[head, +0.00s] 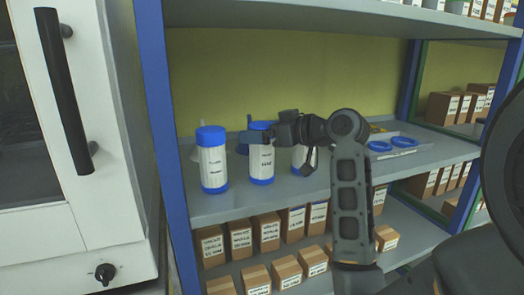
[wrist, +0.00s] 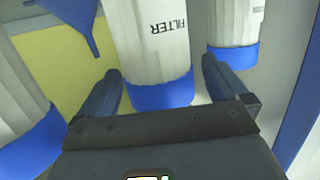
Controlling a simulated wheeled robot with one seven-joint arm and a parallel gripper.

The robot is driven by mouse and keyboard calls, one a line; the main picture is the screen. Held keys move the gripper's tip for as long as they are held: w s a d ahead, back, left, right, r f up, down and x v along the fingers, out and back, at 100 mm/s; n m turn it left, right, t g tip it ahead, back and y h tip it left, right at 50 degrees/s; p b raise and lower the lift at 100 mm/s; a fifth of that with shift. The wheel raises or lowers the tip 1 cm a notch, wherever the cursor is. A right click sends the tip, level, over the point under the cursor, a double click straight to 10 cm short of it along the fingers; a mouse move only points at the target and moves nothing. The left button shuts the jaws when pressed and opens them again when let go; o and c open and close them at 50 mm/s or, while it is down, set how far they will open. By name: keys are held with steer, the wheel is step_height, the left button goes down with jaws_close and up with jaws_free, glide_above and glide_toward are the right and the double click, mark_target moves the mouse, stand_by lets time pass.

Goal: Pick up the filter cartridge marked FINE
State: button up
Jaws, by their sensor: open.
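Three white filter cartridges with blue end caps stand upright on the grey shelf: a left one (head: 213,170), a middle one (head: 262,165) and a right one (head: 299,158), partly hidden by my arm. Their labels are too small to tell which is marked FINE. My gripper (head: 258,136) is open at the upper part of the middle cartridge. In the wrist view, a cartridge (wrist: 150,50) with FILTER printed upside down stands between the open fingers (wrist: 163,78). Its second label word is out of view. Another cartridge shows on each side, left (wrist: 18,95) and right (wrist: 232,25).
A blue funnel (wrist: 72,22) is behind the cartridges. A tray (head: 412,153) with blue rings (head: 403,142) lies right on the same shelf (head: 225,207). Blue posts (head: 160,120) frame the shelf. Small boxes (head: 239,238) fill the lower level. A white cabinet (head: 105,130) stands left.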

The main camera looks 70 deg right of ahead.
steer(key=shift+w, duration=0.2)
steer(key=c, duration=1.4)
